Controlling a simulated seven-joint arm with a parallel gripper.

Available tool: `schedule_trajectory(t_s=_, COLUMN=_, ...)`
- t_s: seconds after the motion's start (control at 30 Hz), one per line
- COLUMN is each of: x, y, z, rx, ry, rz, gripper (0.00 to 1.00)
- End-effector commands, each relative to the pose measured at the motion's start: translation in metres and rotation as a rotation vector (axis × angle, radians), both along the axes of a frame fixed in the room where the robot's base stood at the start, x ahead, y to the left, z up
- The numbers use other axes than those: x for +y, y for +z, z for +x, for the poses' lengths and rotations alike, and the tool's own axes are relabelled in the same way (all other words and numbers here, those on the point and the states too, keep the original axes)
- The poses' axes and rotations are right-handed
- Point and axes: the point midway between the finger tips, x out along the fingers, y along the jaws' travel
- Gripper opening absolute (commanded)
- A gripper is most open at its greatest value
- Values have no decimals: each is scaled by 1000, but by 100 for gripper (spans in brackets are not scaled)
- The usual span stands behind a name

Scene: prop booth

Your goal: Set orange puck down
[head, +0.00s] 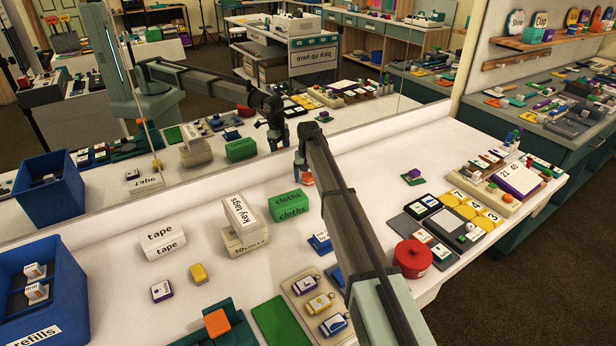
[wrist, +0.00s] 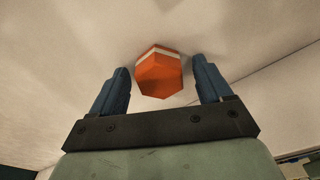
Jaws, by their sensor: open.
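The orange puck (wrist: 160,75) has a pale stripe and sits on the white table top in the wrist view. It stands between the two blue fingers of my gripper (wrist: 161,64), with a visible gap on each side. My gripper is open and not touching it. In the head view the puck (head: 307,180) shows as a small orange patch right beside my gripper (head: 301,168), near the back of the table. My arm hides part of this area.
A red pot (head: 412,258) and dark trays are to the right. A mirror (head: 250,100) runs along the back edge. Table around the puck looks clear.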

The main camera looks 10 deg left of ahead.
Motion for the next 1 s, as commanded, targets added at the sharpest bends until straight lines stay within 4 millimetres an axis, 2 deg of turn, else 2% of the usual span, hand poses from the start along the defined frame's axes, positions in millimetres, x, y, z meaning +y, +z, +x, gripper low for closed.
schedule_trajectory(t_s=0.17, x=0, y=12, z=-1, rx=-1, ry=0, rz=0, gripper=78)
schedule_trajectory(t_s=0.7, x=-3, y=102, z=-12, rx=-1, ry=0, rz=0, gripper=78)
schedule_trajectory(t_s=1.0, x=-4, y=121, z=-14, rx=0, ry=0, rz=0, gripper=78)
